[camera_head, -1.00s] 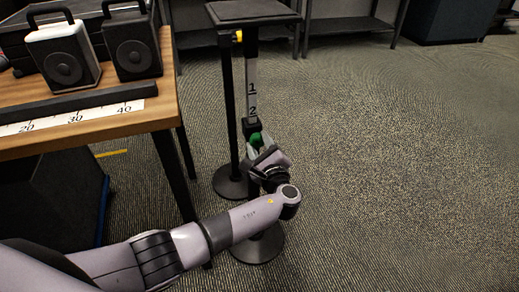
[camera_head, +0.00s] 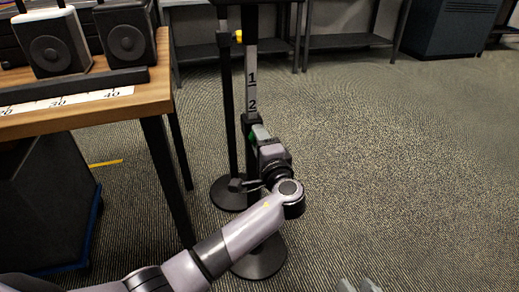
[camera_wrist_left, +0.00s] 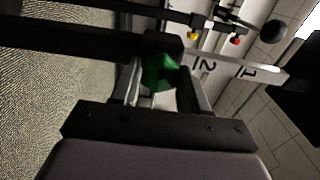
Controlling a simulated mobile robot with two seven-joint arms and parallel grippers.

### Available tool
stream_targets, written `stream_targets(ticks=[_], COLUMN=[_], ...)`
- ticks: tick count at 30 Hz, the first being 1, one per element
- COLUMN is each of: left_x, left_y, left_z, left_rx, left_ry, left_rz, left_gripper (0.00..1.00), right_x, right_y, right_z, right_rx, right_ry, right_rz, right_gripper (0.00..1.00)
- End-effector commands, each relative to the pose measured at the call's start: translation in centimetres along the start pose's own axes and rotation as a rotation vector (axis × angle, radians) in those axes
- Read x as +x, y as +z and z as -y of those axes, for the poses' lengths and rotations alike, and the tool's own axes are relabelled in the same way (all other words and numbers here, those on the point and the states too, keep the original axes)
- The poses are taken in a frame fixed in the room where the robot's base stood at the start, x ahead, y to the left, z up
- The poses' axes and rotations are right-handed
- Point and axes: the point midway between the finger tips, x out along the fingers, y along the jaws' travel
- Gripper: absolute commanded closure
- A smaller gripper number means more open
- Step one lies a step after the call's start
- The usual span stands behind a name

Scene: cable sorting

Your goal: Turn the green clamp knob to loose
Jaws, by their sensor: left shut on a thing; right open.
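The green clamp knob (camera_wrist_left: 160,73) sits between the two fingers of my left gripper (camera_wrist_left: 163,88) in the left wrist view, at the clamp on the stand's post. My left gripper is shut on it. In the head view the green knob (camera_head: 251,135) shows only as a small patch, mostly hidden by my left gripper (camera_head: 258,134). The dark clamp lies just below the number 2 on the post's scale (camera_head: 252,88). The fingertips of my right gripper (camera_head: 359,286) show at the bottom edge of the head view, apart and empty.
A wooden table (camera_head: 120,104) with speakers (camera_head: 127,30) and a ruler strip (camera_head: 95,96) stands at the left. A second thin dark pole (camera_head: 228,110) stands close to the post. The carpet (camera_head: 420,160) at the right is clear.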

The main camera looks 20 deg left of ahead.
Motion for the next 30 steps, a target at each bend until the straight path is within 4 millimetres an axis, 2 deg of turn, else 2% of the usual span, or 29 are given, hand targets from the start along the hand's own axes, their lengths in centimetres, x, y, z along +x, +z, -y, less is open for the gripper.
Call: stream_targets(ticks=[1,12,28,29,30], left_x=[-0.2,-0.2,-0.2,-0.2,-0.2], left_y=[-0.1,-0.1,-0.2,-0.2,-0.2], left_z=[-0.5,-0.2,-0.1,-0.1,-0.1], left_rx=[-0.032,-0.173,-0.193,-0.193,-0.193], left_ry=[0.003,0.004,0.004,0.004,0.004], left_rz=[-0.003,-0.003,-0.004,-0.004,-0.004], left_gripper=[0.86,0.86,0.86,0.46,0.33], right_x=[0.2,-0.6,-0.8,-0.8,-0.8], right_y=[0.4,0.3,0.1,0.1,0.1], right_z=[-0.1,-1.1,-1.2,-1.2,-1.2], right_rx=[-0.002,-0.085,-0.096,-0.096,-0.096], right_ry=[-0.003,0.04,0.045,0.044,0.044], right_rz=[-0.007,-0.052,-0.061,-0.061,-0.061], right_gripper=[0.57,0.57,0.57,0.57,0.57])
